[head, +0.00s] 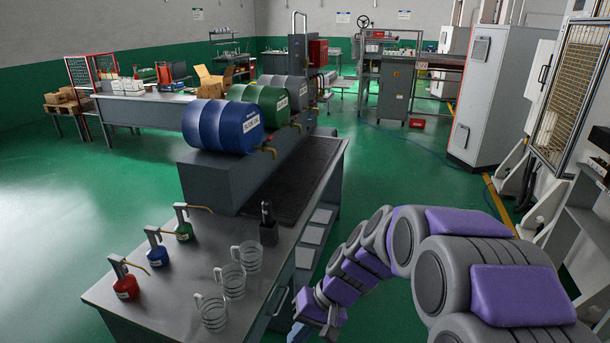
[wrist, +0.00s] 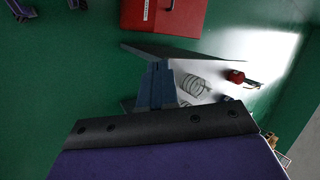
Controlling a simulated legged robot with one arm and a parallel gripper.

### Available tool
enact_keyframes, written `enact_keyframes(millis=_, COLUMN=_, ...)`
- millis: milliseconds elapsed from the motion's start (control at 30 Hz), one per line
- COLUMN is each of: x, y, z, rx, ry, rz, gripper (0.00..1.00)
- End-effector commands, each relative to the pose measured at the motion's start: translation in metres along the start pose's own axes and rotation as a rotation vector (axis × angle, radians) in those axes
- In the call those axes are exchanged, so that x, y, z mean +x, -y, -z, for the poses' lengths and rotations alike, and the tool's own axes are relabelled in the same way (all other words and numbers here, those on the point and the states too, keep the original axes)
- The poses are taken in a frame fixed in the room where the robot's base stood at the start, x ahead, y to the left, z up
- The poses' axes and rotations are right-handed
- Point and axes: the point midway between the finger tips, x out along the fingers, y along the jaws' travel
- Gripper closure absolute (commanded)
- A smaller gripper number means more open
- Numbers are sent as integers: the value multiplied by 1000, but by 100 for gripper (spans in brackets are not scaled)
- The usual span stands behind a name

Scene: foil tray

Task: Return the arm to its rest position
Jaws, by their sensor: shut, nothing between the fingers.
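My purple and grey arm (head: 375,245) reaches from the lower right of the head view and bends down at its end. My gripper (head: 312,318) hangs beside the near right side of the metal bench, apart from the jugs and cans. In the wrist view its blue-grey fingers (wrist: 160,68) are together, with nothing held between them. The fingertips are small and partly hidden in the head view.
The metal bench (head: 185,265) carries several glass jugs (head: 233,281), a red oil can (head: 125,286), a blue can (head: 157,255), a green can (head: 184,231) and a blue drum (head: 222,126). The wrist view shows a red box (wrist: 160,14). Green floor (head: 405,165) lies open behind the arm.

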Motion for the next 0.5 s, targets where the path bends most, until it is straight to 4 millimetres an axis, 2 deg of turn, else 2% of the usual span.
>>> enact_keyframes(millis=33, x=-9, y=-1, z=-17, rx=-5, ry=5, rz=-27, gripper=100)
enact_keyframes(millis=267, x=-39, y=-15, z=-93, rx=-4, ry=37, rz=-168, gripper=100)
enact_keyframes(millis=500, x=-65, y=-42, z=-168, rx=27, ry=44, rz=-328, gripper=100)
